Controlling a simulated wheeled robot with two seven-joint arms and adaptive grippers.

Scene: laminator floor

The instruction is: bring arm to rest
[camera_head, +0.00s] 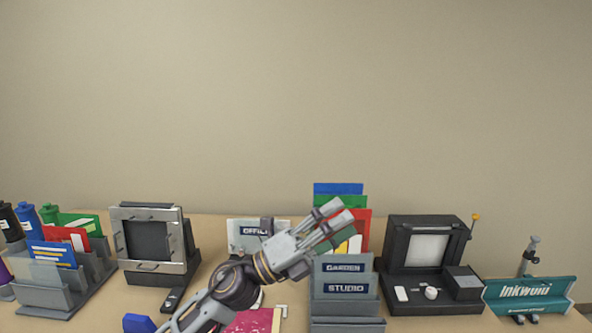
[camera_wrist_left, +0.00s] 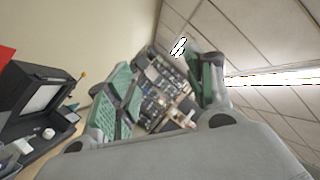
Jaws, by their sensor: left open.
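My right gripper does not show.
A grey rack of cards (camera_head: 45,298) and a silver-framed device (camera_head: 150,275) stand left. A black machine (camera_head: 431,308) and a teal Inkwold sign (camera_head: 528,292) stand right. A pink item (camera_head: 254,322) and a blue item (camera_head: 139,323) lie at the front.

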